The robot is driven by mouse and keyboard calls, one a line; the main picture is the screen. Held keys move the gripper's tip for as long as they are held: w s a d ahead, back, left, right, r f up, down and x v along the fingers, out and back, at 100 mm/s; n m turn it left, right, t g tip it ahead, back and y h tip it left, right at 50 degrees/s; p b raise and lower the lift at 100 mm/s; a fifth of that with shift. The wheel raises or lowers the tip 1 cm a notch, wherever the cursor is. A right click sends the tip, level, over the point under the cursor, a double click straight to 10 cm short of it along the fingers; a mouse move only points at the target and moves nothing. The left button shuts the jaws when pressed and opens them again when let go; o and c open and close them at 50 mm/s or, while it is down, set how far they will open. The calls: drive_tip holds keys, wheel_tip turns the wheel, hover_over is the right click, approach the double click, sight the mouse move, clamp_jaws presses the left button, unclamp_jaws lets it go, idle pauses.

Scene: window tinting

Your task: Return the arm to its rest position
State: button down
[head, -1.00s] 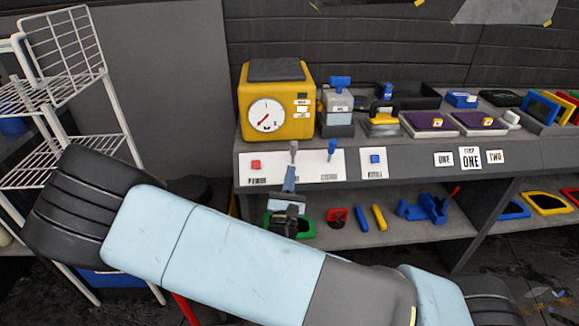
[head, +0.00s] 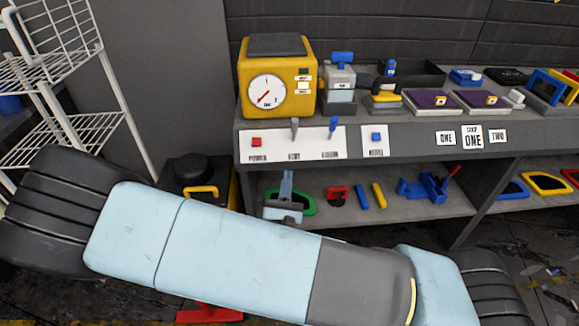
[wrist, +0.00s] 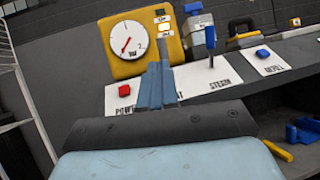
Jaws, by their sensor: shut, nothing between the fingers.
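My arm (head: 220,240) stretches across the lower part of the head view, from the left edge to the lower right. My gripper (head: 287,176) shows beyond it, small and pointing up, in front of the bench's lower shelf opening. In the wrist view my gripper's blue fingers (wrist: 157,72) are together with nothing between them. They overlap the white control panel and the lower edge of the yellow dial machine in that view. Whether they touch anything there is hard to tell, but they hold nothing.
The bench carries a yellow dial machine (head: 277,80), a panel with a red button (head: 257,142), levers and a blue button (head: 376,137). Tools lie on the shelf (head: 400,208) below. A white wire rack (head: 85,125) stands left, with a black stool-like object (head: 194,168) beside it.

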drive_tip(key=s+d+r+m+g+h, duration=0.1)
drive_tip(key=d+r+m+g+h, duration=0.25)
drive_tip(key=d+m+g, duration=0.45)
drive_tip(key=d+r+m+g+h, duration=0.3)
drive_tip(key=d+m+g+h, duration=0.1)
drive_tip(key=d+m+g, duration=0.45)
drive_tip(key=s+d+r+m+g+h, duration=0.1)
drive_tip(key=d+r+m+g+h, duration=0.3)
drive_tip(key=d+m+g, duration=0.4)
drive_tip(key=s+d+r+m+t+y, duration=0.2)
drive_tip(key=r+y, duration=0.4)
drive_tip(key=r, duration=0.3)
drive_tip(key=s+d+r+m+t+y, duration=0.2)
drive_tip(key=s+r+m+t+y, duration=0.2)
drive_tip(key=s+r+m+y, duration=0.2)
wheel_tip(320, 180, up, 3)
drive_tip(key=shift+s+f+m+y, duration=0.15)
drive_tip(key=shift+s+m+y, duration=0.25)
drive_tip(key=shift+m+y, duration=0.2)
